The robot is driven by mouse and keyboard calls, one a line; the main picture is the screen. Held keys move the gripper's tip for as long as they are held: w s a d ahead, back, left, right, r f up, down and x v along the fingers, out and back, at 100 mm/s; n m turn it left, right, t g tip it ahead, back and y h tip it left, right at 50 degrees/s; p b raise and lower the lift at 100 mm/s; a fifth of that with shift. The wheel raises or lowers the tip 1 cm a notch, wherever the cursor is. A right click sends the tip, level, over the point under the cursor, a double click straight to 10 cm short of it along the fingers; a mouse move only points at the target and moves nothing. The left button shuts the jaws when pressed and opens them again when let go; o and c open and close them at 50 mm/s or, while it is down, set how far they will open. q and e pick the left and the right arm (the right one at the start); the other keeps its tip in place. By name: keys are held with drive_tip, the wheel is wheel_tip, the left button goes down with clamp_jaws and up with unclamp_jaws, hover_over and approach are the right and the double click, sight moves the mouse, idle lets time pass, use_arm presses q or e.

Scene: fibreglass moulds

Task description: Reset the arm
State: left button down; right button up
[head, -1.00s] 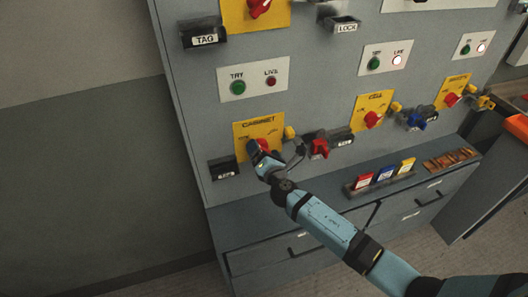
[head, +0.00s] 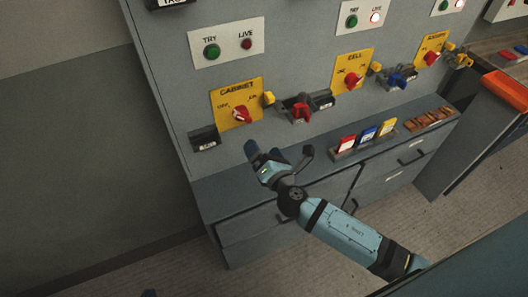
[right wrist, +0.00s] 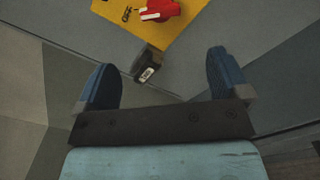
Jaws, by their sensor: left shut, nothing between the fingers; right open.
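My right arm reaches in from the lower right of the head view. Its gripper (head: 279,153) is open and empty, in front of the panel's lower edge, below the red CABINET switch (head: 241,115). In the right wrist view the two blue fingers of this gripper (right wrist: 161,76) stand wide apart. The red switch (right wrist: 158,10) on its yellow plate shows beyond them, apart from the fingers. Only a small dark tip of my left gripper (head: 149,293) shows at the bottom edge of the head view; it is shut with nothing visible in it.
The grey panel carries a CELL switch (head: 353,80), a red lock device (head: 301,111) and a black holder (head: 204,139). Red, blue and yellow tags (head: 367,134) stand in a rack on the ledge. Drawers lie below. The floor at left is clear.

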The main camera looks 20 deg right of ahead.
drive_tip(key=shift+s+f, duration=0.1)
idle(0.4)
drive_tip(key=s+f+m+g+y+p, duration=0.1)
drive_tip(key=s+f+m, duration=0.4)
drive_tip(key=s+m, duration=0.5)
drive_tip(key=s+f+m+g+y+p, duration=0.1)
drive_tip(key=s+f+m+g+p, duration=0.2)
drive_tip(key=s+m+g, duration=0.3)
drive_tip(key=s+f+m, duration=0.1)
drive_tip(key=s+m, duration=0.3)
drive_tip(key=m, duration=0.4)
drive_tip(key=shift+s+f+m+y, duration=0.3)
drive_tip(key=shift+f, duration=0.1)
